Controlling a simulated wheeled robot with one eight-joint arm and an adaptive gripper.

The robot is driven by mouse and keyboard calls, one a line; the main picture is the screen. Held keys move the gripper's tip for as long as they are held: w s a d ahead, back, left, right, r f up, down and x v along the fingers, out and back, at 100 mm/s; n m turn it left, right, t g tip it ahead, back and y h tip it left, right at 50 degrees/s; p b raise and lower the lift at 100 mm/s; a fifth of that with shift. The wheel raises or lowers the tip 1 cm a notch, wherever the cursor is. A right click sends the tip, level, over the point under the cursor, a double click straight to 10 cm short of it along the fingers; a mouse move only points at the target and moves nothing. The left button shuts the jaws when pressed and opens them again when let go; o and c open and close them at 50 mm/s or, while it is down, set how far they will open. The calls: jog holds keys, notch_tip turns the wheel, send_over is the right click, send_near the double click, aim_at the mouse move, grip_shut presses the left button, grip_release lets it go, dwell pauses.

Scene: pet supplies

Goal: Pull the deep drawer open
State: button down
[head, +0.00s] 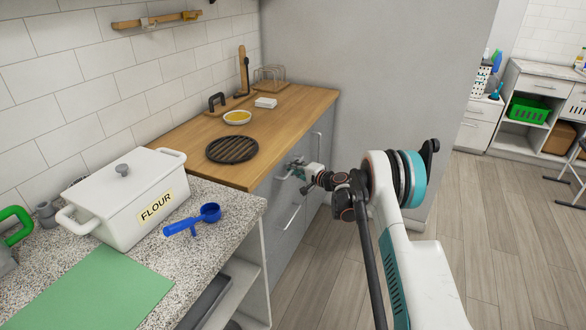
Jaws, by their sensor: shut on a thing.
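The grey cabinet under the wooden counter has drawer fronts (262,205) facing right, with pale bar handles. My gripper (298,171) is at the upper part of this front, near the counter edge, and is shut on a drawer handle there. The fingers and wrist hide most of that handle. The fronts look flush; I see no clear gap. Which front is the deep drawer is hard to tell.
The wooden counter (283,105) holds a black round grate (232,149) and a yellow-filled bowl (237,117). On the speckled counter are a white flour box (120,205) and a blue scoop (193,219). The wood floor (480,215) to the right is clear.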

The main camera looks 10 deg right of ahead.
jog(key=s+d, duration=0.9)
jog(key=d, duration=0.3)
jog(key=s+d, duration=0.9)
jog(key=d, duration=0.4)
jog(key=shift+s+d, duration=0.15)
jog(key=shift+s, duration=0.1)
jog(key=c, duration=1.9)
grip_release()
jog(key=v, duration=1.2)
